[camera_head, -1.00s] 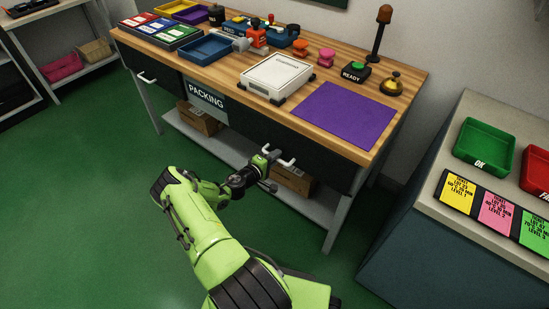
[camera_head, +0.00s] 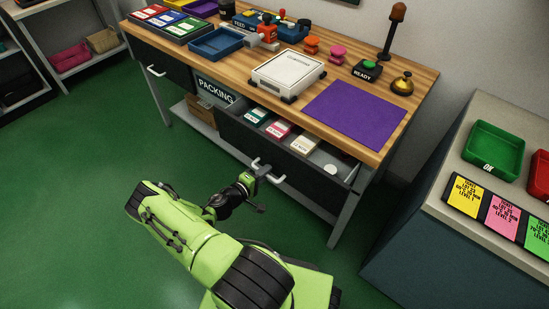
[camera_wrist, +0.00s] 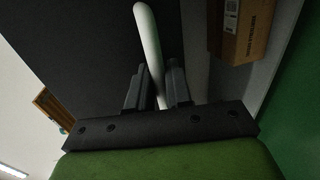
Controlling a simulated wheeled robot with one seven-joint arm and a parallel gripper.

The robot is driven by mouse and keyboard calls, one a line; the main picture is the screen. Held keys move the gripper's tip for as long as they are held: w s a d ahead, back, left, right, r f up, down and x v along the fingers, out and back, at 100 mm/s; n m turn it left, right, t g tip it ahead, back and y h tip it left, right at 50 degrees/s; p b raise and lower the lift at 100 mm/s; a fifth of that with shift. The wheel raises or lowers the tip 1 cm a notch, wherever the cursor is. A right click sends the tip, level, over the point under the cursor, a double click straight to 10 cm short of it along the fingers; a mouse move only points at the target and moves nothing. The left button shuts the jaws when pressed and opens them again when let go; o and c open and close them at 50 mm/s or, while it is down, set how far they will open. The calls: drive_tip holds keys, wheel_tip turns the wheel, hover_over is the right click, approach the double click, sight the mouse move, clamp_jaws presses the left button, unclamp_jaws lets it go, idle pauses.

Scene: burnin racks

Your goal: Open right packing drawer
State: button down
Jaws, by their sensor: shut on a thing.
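The right packing drawer (camera_head: 281,165) under the packing table is partly open. Inside it lie several labelled packs, among them a green-marked one (camera_head: 256,115), a pink-marked one (camera_head: 279,130) and a grey-and-white one (camera_head: 302,144), plus a white round item (camera_head: 330,169). My gripper (camera_head: 262,172) is at the drawer front, shut on the white bar handle (camera_head: 277,180). In the wrist view the handle (camera_wrist: 149,45) runs between the two dark fingers of my gripper (camera_wrist: 156,85).
The table top (camera_head: 345,75) holds a white scale (camera_head: 288,72), a purple mat (camera_head: 349,113), a bell (camera_head: 402,84) and trays. A side counter (camera_head: 433,213) stands to the right. A cardboard box (camera_head: 203,108) sits on the lower shelf. Green floor is free at left.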

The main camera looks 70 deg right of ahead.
drive_tip(key=f+v, duration=0.3)
drive_tip(key=v, duration=1.3)
drive_tip(key=shift+w+a+f, duration=0.15)
drive_tip(key=shift+w+a, duration=0.15)
drive_tip(key=shift+a, duration=0.2)
drive_tip(key=c, duration=1.2)
unclamp_jaws()
drive_tip(key=p+v, duration=0.1)
drive_tip(key=v, duration=1.4)
drive_tip(key=shift+w+a, duration=0.2)
drive_tip(key=shift+a, duration=0.1)
